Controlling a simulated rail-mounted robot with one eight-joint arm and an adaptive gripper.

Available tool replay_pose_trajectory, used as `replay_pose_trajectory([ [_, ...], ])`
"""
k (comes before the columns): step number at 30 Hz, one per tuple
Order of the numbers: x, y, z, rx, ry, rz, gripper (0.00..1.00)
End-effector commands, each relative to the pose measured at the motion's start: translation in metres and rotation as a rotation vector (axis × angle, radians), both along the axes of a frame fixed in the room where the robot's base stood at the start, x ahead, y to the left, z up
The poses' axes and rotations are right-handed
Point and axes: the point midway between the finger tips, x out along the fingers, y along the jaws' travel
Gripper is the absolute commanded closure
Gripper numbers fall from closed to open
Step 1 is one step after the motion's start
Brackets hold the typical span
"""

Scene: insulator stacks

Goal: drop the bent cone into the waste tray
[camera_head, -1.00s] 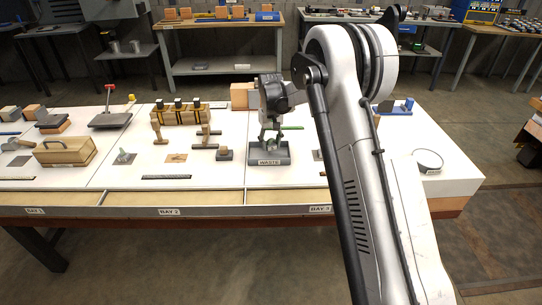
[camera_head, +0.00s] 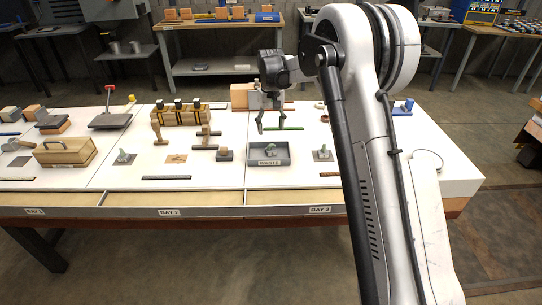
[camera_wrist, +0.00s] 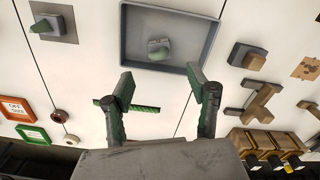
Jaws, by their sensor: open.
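The waste tray (camera_head: 268,162) is a grey, shallow, open box with a WASTE label on its front, in the bay 3 part of the bench. A small grey-green piece, which looks like the bent cone (camera_head: 270,151), lies inside it, apart from the walls. The wrist view shows the tray (camera_wrist: 127,32) and the piece (camera_wrist: 159,50) on its floor; its bend is too small to judge. My gripper (camera_head: 270,128) is open and empty, above the bench behind the tray. Its two spread fingers also show in the wrist view (camera_wrist: 160,84), with nothing between them.
Green cones stand on square plates left (camera_head: 124,157) and right (camera_head: 323,154) of the tray. A green rod (camera_head: 284,128) lies behind it. A wooden rack with several black-topped pieces (camera_head: 179,115) stands back left. Bare white bench surrounds the tray.

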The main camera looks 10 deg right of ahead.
Motion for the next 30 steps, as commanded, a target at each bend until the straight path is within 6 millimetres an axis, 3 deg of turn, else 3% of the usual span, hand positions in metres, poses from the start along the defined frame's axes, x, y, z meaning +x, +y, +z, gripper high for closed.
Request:
replay_pose_trajectory([
  [3, 0.0, 0.0, 0.02, 0.0, 0.0, 0.0, 0.46],
  [9, 0.0, 0.0, 0.038, 0.0, 0.0, 0.0, 0.46],
  [23, 0.0, 0.0, 0.042, 0.0, -0.001, 0.0, 0.46],
  [26, -0.005, 0.0, 0.049, 0.0, -0.008, -0.002, 0.46],
  [30, -0.024, 0.0, 0.072, 0.0, -0.038, -0.008, 0.46],
])
